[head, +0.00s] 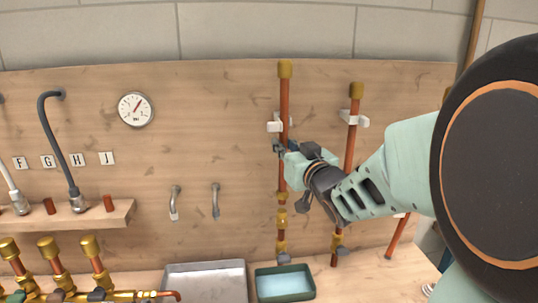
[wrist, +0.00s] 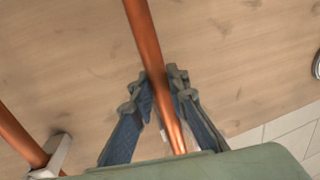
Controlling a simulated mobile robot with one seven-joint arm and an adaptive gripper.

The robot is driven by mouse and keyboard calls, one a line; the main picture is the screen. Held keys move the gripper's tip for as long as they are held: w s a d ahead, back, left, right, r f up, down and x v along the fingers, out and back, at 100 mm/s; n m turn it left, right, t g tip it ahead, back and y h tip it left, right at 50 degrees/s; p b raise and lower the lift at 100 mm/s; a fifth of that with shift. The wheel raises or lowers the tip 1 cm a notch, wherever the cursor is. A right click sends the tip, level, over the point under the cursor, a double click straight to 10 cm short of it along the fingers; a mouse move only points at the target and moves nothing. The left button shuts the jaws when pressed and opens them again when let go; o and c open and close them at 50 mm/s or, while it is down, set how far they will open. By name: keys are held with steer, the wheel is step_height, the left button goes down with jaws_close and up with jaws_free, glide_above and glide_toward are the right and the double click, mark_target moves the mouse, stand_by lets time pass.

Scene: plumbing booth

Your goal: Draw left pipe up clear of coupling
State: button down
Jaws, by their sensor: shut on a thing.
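The left pipe (head: 284,98) is an upright copper tube with a brass cap on top, standing in front of the wooden board. My gripper (head: 279,148) is shut on it around mid-height, just below a white wall clip (head: 275,126). In the wrist view the pipe (wrist: 145,45) runs between the two fingers of my gripper (wrist: 158,85). Below my gripper, the pipe runs down to the brass coupling (head: 282,197). Brass fittings with a grey handle sit under it. I cannot tell whether the pipe's lower end is seated in the coupling or just above it.
A second capped copper pipe (head: 350,140) stands to the right in its own white clip (head: 355,118), behind my arm. A green tray (head: 285,297) and a grey metal tray (head: 204,266) lie below. Brass valves (head: 50,252) fill the lower left.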

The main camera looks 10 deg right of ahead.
steer(key=shift+r, duration=0.5)
steer(key=c, duration=2.2)
jaws_free()
steer(key=o, duration=0.3)
steer(key=shift+f, duration=0.2)
